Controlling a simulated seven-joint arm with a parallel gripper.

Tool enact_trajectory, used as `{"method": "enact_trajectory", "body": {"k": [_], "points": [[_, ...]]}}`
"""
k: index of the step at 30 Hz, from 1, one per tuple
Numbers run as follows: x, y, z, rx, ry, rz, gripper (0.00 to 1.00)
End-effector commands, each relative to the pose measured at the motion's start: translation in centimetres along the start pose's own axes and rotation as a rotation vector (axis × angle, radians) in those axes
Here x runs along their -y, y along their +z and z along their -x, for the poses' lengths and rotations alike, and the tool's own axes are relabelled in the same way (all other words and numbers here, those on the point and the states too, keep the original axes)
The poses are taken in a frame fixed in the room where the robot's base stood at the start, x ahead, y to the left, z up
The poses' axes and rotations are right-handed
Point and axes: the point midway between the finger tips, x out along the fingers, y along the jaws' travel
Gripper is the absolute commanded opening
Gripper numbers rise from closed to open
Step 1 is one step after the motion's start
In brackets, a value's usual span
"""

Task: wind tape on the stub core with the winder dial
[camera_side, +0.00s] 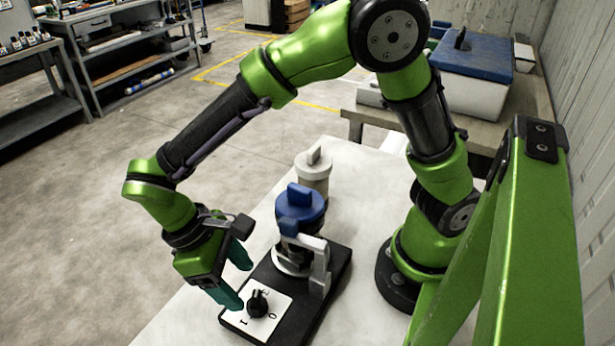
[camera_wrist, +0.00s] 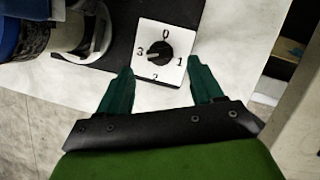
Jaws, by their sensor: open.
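The winder dial is a black knob (camera_side: 258,303) on a white plate marked 0, 1, 2 and 3, at the front end of a black base (camera_side: 335,262). In the wrist view the knob (camera_wrist: 160,51) has a pale pointer line that appears to point left, near the 3. A dark core (camera_wrist: 34,41) with a blue cap (camera_side: 300,205) stands upright on the base behind the dial, beside a grey bracket (camera_side: 319,265). Whether tape is on it I cannot tell. My gripper (camera_side: 237,280) is open and empty by the dial; its teal fingertips (camera_wrist: 160,72) are apart from the knob.
A pale capped cylinder (camera_side: 313,176) stands on the white table (camera_side: 352,170) behind the blue-capped core. A side table with a blue-lidded white box (camera_side: 475,95) is at the back right. The table's left part is clear.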

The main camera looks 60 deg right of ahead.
Motion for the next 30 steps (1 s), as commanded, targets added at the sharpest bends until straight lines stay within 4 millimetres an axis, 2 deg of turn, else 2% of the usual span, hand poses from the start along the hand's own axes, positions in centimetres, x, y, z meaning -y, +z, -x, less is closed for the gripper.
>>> {"method": "enact_trajectory", "body": {"k": [3,9,21,30], "points": [[0.0,0.1,-2.4,0.004,0.003,0.001,0.66],[0.0,0.0,-4.7,0.001,0.001,0.0,0.66],[0.0,0.0,-5.4,-0.001,0.0,-0.001,0.66],[0.0,0.0,-5.4,-0.001,0.0,0.0,0.2]]}}
